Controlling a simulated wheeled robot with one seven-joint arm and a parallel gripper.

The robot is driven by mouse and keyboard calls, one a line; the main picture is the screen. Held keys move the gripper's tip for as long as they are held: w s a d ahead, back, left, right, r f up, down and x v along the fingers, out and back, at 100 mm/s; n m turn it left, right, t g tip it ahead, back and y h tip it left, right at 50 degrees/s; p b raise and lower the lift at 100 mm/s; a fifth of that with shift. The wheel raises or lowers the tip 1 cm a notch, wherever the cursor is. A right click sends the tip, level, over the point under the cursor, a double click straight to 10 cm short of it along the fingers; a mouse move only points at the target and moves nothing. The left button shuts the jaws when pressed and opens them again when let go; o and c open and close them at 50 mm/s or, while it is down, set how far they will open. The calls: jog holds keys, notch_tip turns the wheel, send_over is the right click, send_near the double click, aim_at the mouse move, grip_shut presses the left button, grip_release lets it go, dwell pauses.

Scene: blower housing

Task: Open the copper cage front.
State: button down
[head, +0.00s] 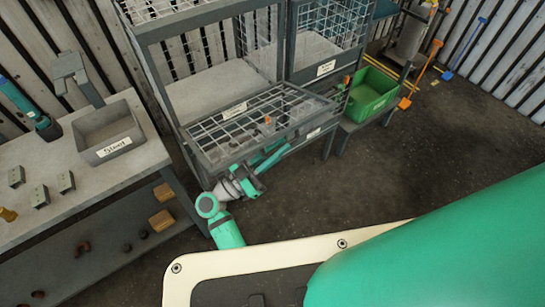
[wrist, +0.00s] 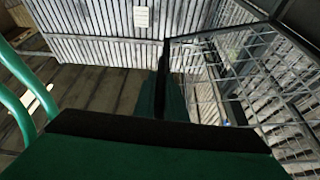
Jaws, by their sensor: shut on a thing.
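A cage in the head view has its wire mesh front (head: 222,135) swung out from the grey frame, lying near flat and tilted, with an orange piece on it. I take it as the copper cage front, but its label is too small to read. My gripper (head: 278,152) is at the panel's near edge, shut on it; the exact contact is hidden. In the wrist view the mesh (wrist: 235,75) and its dark bar fill the right side, beside my gripper's fingers (wrist: 164,85).
A second mesh cage (head: 330,30) stands to the right, with a green bin (head: 372,95) beside it. A workbench (head: 40,200) with a grey bin (head: 107,131) is at left.

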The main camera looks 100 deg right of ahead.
jog(key=shift+w+r, duration=0.2)
jog(key=c, duration=1.8)
grip_release()
jog(key=shift+s, duration=0.1)
jog(key=v, duration=1.1)
jog(key=shift+h, duration=0.3)
